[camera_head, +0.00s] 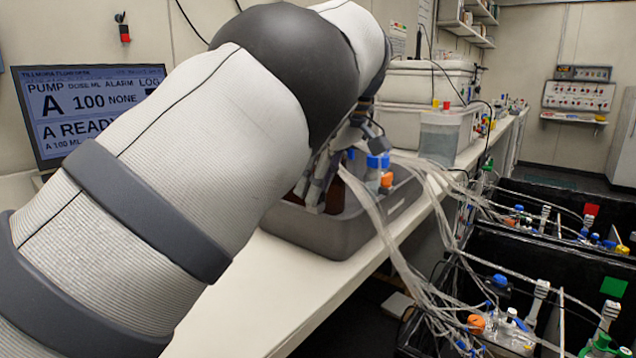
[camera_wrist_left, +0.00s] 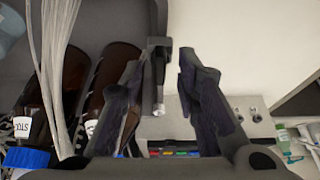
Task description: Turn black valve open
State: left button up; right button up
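My left gripper (camera_head: 325,180) is low over the grey tub on the bench, mostly hidden behind my own arm in the head view. In the left wrist view its two dark fingers (camera_wrist_left: 168,75) stand apart, with a clear gap between them. A small black fitting with a metal tip (camera_wrist_left: 158,75) shows between the fingers, closer to the left one. It may be the black valve; I cannot tell whether a finger touches it. I cannot make out the valve in the head view. My right gripper is not in view.
The grey tub (camera_head: 335,236) holds brown bottles (camera_wrist_left: 82,88) with blue and orange caps. Clear tubes (camera_head: 385,232) run from it to the black bioreactor bays at right. A pump screen (camera_head: 90,108) stands behind my arm. A clear bin (camera_head: 438,138) stands behind the tub.

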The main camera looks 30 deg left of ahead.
pick_arm(q)
jog(key=shift+r, duration=0.1)
jog(key=v, duration=0.7)
jog(key=shift+r, duration=0.15)
jog(key=shift+d, duration=0.1)
